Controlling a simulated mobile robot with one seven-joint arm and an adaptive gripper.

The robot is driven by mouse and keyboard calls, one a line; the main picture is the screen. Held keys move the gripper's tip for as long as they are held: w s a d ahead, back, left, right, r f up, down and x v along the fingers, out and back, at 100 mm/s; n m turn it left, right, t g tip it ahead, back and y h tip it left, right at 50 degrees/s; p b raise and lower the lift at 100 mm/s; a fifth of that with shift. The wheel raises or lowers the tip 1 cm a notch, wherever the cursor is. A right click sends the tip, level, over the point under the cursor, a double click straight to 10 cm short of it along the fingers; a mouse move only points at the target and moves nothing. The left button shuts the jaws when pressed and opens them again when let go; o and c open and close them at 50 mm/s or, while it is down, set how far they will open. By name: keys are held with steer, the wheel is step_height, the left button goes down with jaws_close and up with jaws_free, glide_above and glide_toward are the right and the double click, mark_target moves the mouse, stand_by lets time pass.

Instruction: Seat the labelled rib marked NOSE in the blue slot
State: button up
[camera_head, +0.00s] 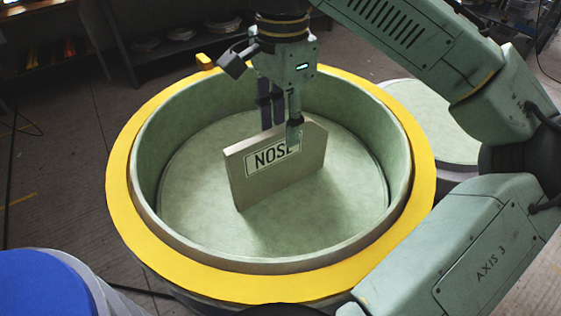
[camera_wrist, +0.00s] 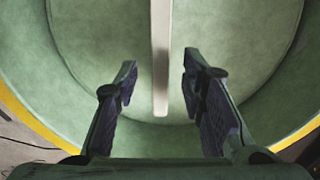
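The rib marked NOSE (camera_head: 297,174) is a pale grey, thick panel with a white label. It stands upright, slightly askew, inside the round green mould with a yellow rim (camera_head: 121,205). My gripper (camera_head: 284,136) is above its top edge, one finger in front of the panel and one behind. In the wrist view my gripper (camera_wrist: 160,72) is open, with the thin top edge of the rib (camera_wrist: 160,45) between the fingers and gaps on both sides. No blue slot can be made out.
A blue-topped round object (camera_head: 42,284) stands at the lower left. Another round pale green mould (camera_head: 432,122) stands at the right, partly behind my arm. A dark shelf (camera_head: 170,48) with pale items is at the back. Bare floor shows at the left.

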mark_target(280, 152)
steer(key=f, duration=0.6)
steer(key=shift+s+a+f, duration=0.1)
steer(key=shift+a+f, duration=0.1)
steer(key=shift+f, duration=0.2)
jaws_close()
stand_by(0.4)
